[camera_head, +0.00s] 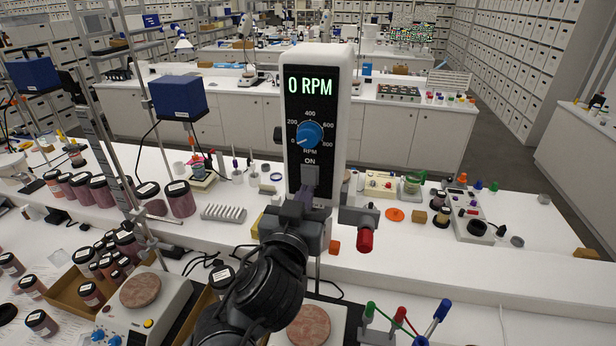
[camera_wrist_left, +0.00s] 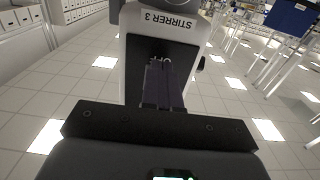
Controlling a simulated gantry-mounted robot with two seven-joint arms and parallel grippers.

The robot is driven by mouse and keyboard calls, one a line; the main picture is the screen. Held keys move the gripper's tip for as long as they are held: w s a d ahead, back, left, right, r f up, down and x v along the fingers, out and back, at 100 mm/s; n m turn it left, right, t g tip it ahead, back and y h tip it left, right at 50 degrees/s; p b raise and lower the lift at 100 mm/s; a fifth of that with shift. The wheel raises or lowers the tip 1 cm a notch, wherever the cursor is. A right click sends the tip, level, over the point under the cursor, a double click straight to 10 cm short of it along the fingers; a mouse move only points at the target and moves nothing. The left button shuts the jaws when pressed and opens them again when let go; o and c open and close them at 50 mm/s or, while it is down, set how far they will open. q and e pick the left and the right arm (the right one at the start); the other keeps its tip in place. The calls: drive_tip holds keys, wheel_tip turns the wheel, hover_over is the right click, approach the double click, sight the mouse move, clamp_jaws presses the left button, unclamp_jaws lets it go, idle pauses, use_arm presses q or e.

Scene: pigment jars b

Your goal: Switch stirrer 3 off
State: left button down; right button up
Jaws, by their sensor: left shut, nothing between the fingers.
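Stirrer 3 is a tall white unit (camera_head: 342,85) with a black front panel. Its display (camera_head: 310,87) reads 0 RPM in green. Below are a blue speed knob (camera_head: 309,134) and a grey switch (camera_head: 310,174) under the word ON. My left gripper (camera_head: 308,187) is shut and empty, its fingertips at the lower part of the switch; whether they touch it I cannot tell. In the left wrist view, the label STIRRER 3 (camera_wrist_left: 168,19) shows upside down on the housing, and the shut fingers (camera_wrist_left: 164,75) cover most of the switch area. My right gripper is not in view.
A red clamp knob (camera_head: 365,240) sticks out beside my left wrist. Hotplates (camera_head: 140,292) and several pigment jars (camera_head: 180,199) stand at the left. Blue stirrer units (camera_head: 178,97) stand behind them. Coloured-handled tools (camera_head: 440,310) are at the front right.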

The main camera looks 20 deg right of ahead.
use_arm(q)
drive_tip(key=shift+d, duration=0.1)
drive_tip(key=b+v, duration=0.2)
drive_tip(key=v, duration=1.2)
drive_tip(key=shift+s+a+b, duration=0.15)
drive_tip(key=shift+a+b, duration=0.05)
drive_tip(key=shift+b, duration=0.15)
idle(0.3)
